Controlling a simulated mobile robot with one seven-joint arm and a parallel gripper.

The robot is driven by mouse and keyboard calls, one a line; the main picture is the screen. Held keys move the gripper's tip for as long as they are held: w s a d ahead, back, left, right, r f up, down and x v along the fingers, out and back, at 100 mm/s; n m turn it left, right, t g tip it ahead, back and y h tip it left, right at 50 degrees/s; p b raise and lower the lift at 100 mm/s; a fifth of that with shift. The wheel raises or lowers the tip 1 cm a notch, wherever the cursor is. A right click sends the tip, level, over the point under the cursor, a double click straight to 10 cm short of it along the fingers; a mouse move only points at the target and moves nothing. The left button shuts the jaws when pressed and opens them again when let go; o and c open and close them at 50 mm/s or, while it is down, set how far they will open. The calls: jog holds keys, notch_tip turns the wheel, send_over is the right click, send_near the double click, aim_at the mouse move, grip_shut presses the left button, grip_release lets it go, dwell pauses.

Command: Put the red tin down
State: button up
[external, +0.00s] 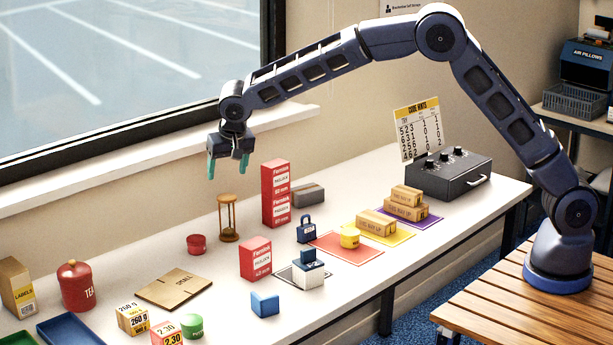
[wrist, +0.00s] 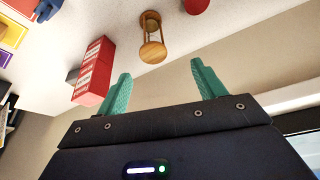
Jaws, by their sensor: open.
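A small round red tin (external: 196,244) stands on the white table, left of the wooden hourglass (external: 228,218). A red round thing, likely the same tin, is cut off at the top edge of the wrist view (wrist: 195,5). My gripper (external: 228,171) is open and empty, well above the table near the window. Its two green fingers (wrist: 158,85) are apart with nothing between them in the wrist view. A larger red tea canister (external: 77,287) with a lid stands at the far left of the table.
A tall red carton stack (external: 276,193) stands right of the hourglass, with a grey box (external: 308,195) beside it. A red carton (external: 255,259), a flat cardboard piece (external: 173,288) and a red mat (external: 346,248) lie nearer the front. Bare tabletop surrounds the small tin.

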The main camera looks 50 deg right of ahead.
jog(key=s+d+r, duration=0.4)
jog(key=d+r, duration=0.1)
jog(key=d, duration=0.3)
jog(key=s+d+r+y, duration=0.1)
jog(key=s+d+r, duration=0.2)
jog(key=d+r, duration=0.4)
jog(key=s+d+r, duration=0.4)
jog(key=d, duration=0.5)
jog(key=s+d+r+n, duration=0.1)
jog(key=s+d+r, duration=0.2)
jog(key=s+d, duration=0.4)
jog(key=s+d+r+n, duration=0.1)
jog(key=s+d+r, duration=0.1)
jog(key=s+d, duration=0.5)
jog(key=s+d+f, duration=0.2)
jog(key=s, duration=0.6)
jog(key=s+d+f+n, duration=0.1)
jog(key=s+d, duration=0.2)
jog(key=s, duration=0.5)
jog(key=s+d+f, duration=0.2)
jog(key=s+d, duration=0.1)
jog(key=s, duration=0.6)
jog(key=shift+d+f+n, duration=0.15)
jog(key=shift+f+n, duration=0.15)
jog(key=shift+f, duration=0.05)
